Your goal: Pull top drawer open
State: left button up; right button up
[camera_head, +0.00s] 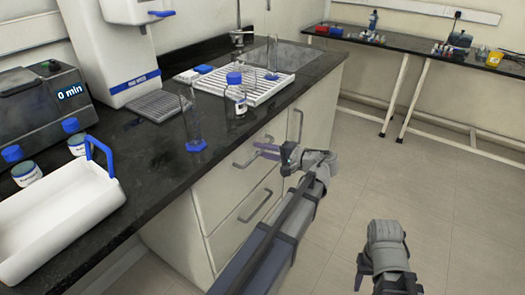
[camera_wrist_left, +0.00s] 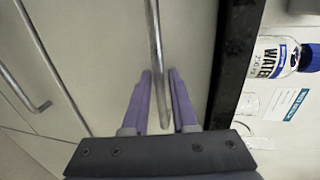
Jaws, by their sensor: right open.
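The top drawer (camera_head: 236,168) is in the white cabinet under the black worktop, and its front looks flush with the cabinet. Its metal bar handle (camera_head: 243,160) also shows in the left wrist view (camera_wrist_left: 156,45). My left gripper (camera_head: 262,150) is at this handle. In the left wrist view, its two purple fingers (camera_wrist_left: 160,95) stand on either side of the bar, with narrow gaps visible, so it looks open around the handle. My right gripper (camera_head: 364,272) is low at the right, away from the cabinet, and its fingers are barely visible.
A lower drawer handle (camera_head: 255,206) and a side door handle (camera_head: 299,125) are nearby. The floor (camera_head: 440,200) at the right is clear.

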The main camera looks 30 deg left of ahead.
pick_arm(q)
grip_shut()
dwell(1.2)
